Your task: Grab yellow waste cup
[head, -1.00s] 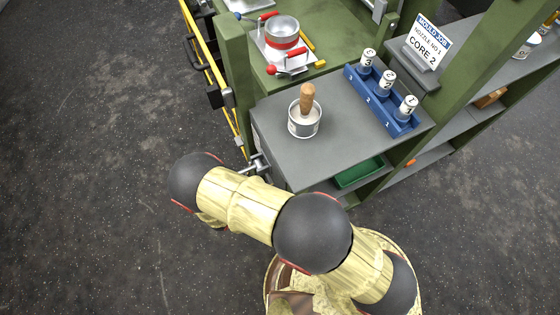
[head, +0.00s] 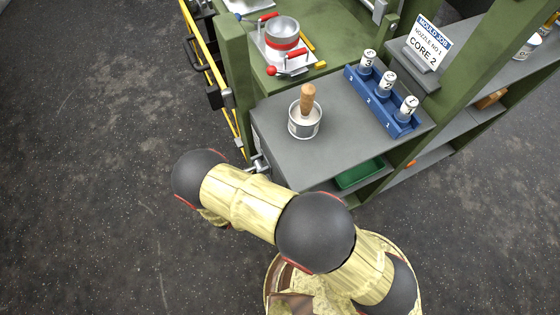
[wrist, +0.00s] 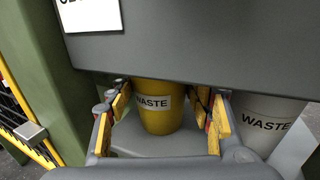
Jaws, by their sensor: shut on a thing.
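The yellow waste cup (wrist: 158,120) with a white "WASTE" label stands upright in the wrist view, under the edge of a grey panel that hides its top. My gripper (wrist: 162,99) has its yellow-padded fingers on both sides of the cup and is shut on it. The exact finger contact is hard to see. In the head view the cup is not visible, and my arm reaches to the left front edge of the grey bench, with the gripper's fingers hidden there.
A grey waste cup (wrist: 262,125) stands close to my right finger. A green post (wrist: 50,90) and yellow fence are at left. On the grey bench (head: 340,160) are a white pot (head: 304,122) with a wooden-handled tool and a blue rack (head: 392,118) of numbered cups.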

